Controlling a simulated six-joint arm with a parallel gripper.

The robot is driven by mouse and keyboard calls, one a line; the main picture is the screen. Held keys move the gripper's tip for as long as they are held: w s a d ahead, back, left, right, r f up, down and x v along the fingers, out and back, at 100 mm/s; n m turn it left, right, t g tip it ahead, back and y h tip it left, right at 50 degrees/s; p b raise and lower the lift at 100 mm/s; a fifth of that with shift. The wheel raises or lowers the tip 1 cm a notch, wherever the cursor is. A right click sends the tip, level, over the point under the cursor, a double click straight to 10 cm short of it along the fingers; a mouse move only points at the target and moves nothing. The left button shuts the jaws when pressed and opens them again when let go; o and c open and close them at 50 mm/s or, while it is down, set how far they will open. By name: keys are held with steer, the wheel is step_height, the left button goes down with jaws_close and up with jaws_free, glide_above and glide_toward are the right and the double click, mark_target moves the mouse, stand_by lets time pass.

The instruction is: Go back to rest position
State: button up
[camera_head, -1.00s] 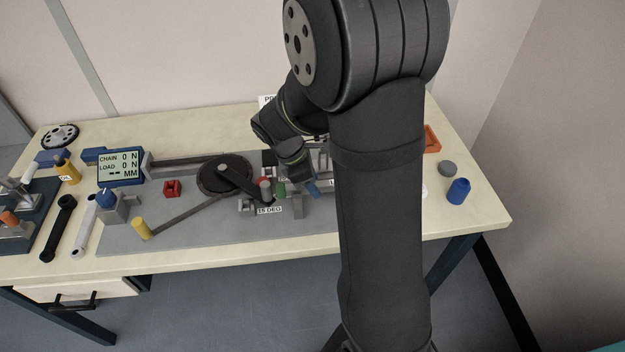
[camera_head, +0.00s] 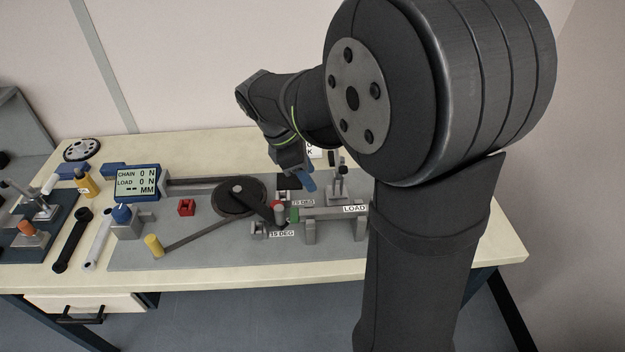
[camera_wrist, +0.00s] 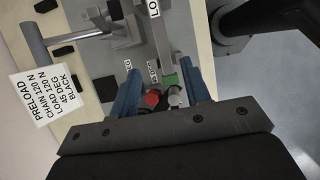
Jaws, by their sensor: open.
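My gripper (camera_head: 308,180) is in the air above the back middle of the grey fixture plate, below my black wrist in the head view. In the wrist view its two blue fingers (camera_wrist: 160,92) stand apart with nothing clamped between them. Beyond the fingers, the wrist view shows a red knob (camera_wrist: 152,98) and a green block (camera_wrist: 171,80) on the fixture. My raised arm hides the right part of the bench in the head view.
A PRELOAD card (camera_wrist: 42,90) is close by on the left in the wrist view. Wrenches (camera_head: 72,240) lie at left.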

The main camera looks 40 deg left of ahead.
mark_target(330, 210)
stand_by(0.3)
steer(key=x, duration=1.3)
steer(key=shift+s+a, duration=0.1)
steer(key=shift+r, duration=0.3)
steer(key=shift+f, duration=0.1)
